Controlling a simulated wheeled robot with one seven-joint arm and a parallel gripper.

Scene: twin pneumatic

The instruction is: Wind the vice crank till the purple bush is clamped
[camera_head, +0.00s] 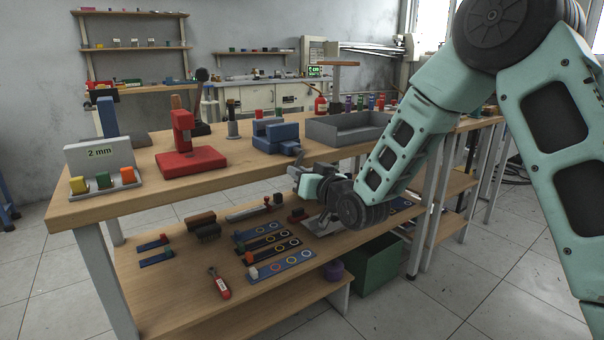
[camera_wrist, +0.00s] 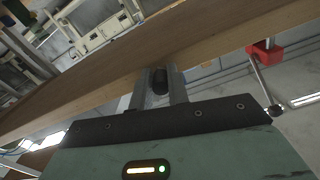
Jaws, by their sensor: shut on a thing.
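The blue vice (camera_head: 275,136) stands near the front edge of the wooden bench. Its crank hangs at the front, largely hidden by my gripper and too small to make out in the head view. My gripper (camera_head: 297,172) is at the bench's front edge, just below and right of the vice. In the wrist view its two fingers (camera_wrist: 160,92) are shut on a dark rounded knob (camera_wrist: 160,80), apparently the crank's handle. I cannot make out the purple bush between the vice jaws, nor how wide the jaws stand.
A red press (camera_head: 190,160) stands left of the vice and a grey tray (camera_head: 348,128) right of it. The bench edge (camera_wrist: 90,95) runs close by my fingers. The lower shelf holds strips, blocks and a red-handled tool (camera_head: 220,285).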

